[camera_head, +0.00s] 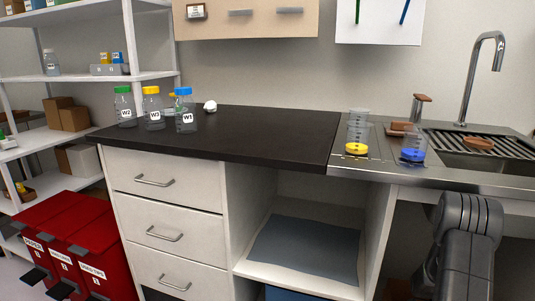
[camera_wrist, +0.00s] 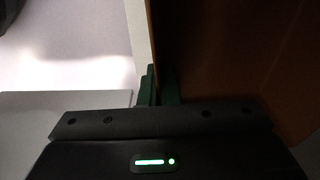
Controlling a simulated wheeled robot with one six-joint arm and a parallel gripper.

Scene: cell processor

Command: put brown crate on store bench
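In the wrist view a large brown wall (camera_wrist: 230,50), which looks like the brown crate, fills the right side, with a pale edge along its left. My gripper's dark green fingers (camera_wrist: 158,86) are close together on either side of this wall near its edge and appear shut on it. The rest of the crate is out of frame. In the head view my arm hangs at the lower right in front of the sink, and my gripper is not visible there. Nothing is marked as the store bench; a dark-topped bench (camera_head: 260,132) stands in the middle.
Bottles W2 (camera_head: 124,107), W3 (camera_head: 153,108) and W1 (camera_head: 185,111) stand on the dark top's left. Two clear cups, one with a yellow base (camera_head: 357,148), stand left of the sink (camera_head: 470,160). Red bins (camera_head: 90,240) stand lower left. The dark top's right half is clear.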

